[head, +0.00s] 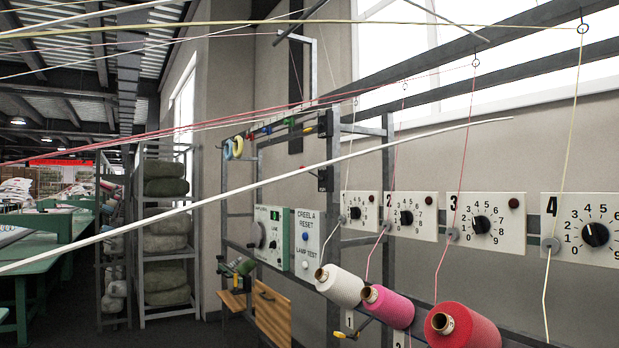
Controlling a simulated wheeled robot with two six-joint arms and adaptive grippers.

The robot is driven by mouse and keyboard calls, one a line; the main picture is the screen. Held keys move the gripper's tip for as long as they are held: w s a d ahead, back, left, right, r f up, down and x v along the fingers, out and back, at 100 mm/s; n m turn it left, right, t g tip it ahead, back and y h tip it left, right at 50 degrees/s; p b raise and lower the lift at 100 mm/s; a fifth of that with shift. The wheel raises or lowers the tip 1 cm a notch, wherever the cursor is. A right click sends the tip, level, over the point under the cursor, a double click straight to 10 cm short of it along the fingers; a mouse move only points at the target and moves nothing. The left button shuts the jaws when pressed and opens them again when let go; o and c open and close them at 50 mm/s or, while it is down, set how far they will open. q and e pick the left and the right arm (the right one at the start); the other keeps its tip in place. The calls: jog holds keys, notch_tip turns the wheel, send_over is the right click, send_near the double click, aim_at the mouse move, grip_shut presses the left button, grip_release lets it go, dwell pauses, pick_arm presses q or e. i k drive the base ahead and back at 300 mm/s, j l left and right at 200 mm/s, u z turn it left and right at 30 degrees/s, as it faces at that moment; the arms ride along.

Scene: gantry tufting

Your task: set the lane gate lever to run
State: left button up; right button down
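No part is clearly marked as the lane gate lever. A small lever with a yellow end (345,333) sits below the white spool, and a dark handle with a yellow tip (309,130) sits on the upper rail of the rack. I cannot tell if either is the lane gate lever, and no run marking can be read. A control box (272,237) with a grey knob and a small green display is on the rack. Neither of my grippers is in view.
Four numbered dial panels, such as panel 3 (486,222), line the wall. A Creel A reset panel (307,240) is beside the control box. White (340,287), pink (388,306) and red (462,327) spools stand in front. Yarns cross overhead, and a pale rod (250,192) crosses the view.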

aim_at(320, 179)
jog(key=i+j+u, duration=0.15)
jog(key=i+j, duration=0.15)
jog(key=i, duration=0.15)
jog(key=i+j+u, duration=0.2)
jog(key=i, duration=0.3)
